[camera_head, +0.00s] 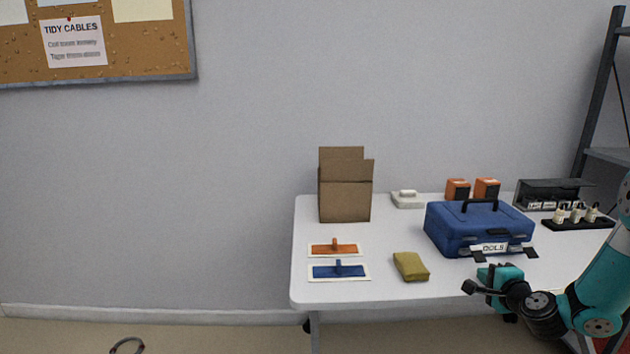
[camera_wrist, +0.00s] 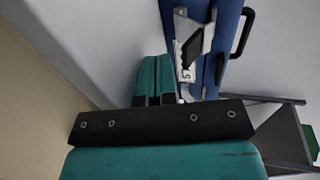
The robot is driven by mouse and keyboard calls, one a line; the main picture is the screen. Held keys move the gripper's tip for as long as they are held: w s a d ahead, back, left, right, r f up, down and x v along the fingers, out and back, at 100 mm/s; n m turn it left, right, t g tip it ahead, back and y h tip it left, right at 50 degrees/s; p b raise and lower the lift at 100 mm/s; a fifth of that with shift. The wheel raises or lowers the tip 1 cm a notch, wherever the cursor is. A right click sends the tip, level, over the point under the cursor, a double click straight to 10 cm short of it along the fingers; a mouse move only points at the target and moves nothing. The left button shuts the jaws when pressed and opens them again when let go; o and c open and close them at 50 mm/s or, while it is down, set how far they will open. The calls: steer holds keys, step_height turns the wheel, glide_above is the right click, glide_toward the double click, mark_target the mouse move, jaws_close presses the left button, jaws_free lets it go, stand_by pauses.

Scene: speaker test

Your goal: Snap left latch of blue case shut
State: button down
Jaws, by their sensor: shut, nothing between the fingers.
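The blue case (camera_head: 463,218) stands on the table with its lid down and its black handle on top. A white label is on its front, partly hidden. The left latch (camera_head: 478,256) is a dark tab at the lower left of the front, appearing to stick out from it; the right latch (camera_head: 531,253) looks similar. My gripper (camera_head: 486,273) is shut and empty, just in front of the left latch and below it in the picture. In the wrist view the teal fingers (camera_wrist: 155,62) are together, beside the case (camera_wrist: 228,20); I cannot tell whether they touch it.
On the white table (camera_head: 350,292) are a yellow-green sponge (camera_head: 410,266), a blue float (camera_head: 338,271), an orange float (camera_head: 334,249) and a cardboard box (camera_head: 345,193). Orange boxes (camera_head: 457,189) stand behind the case; a black rack of small bottles (camera_head: 577,222) is at right.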

steer(key=b+v, duration=0.2)
steer(key=v, duration=0.1)
steer(key=f+b+v, duration=0.1)
steer(key=b+v, duration=0.1)
steer(key=b, duration=0.1)
steer(key=shift+s, duration=0.55)
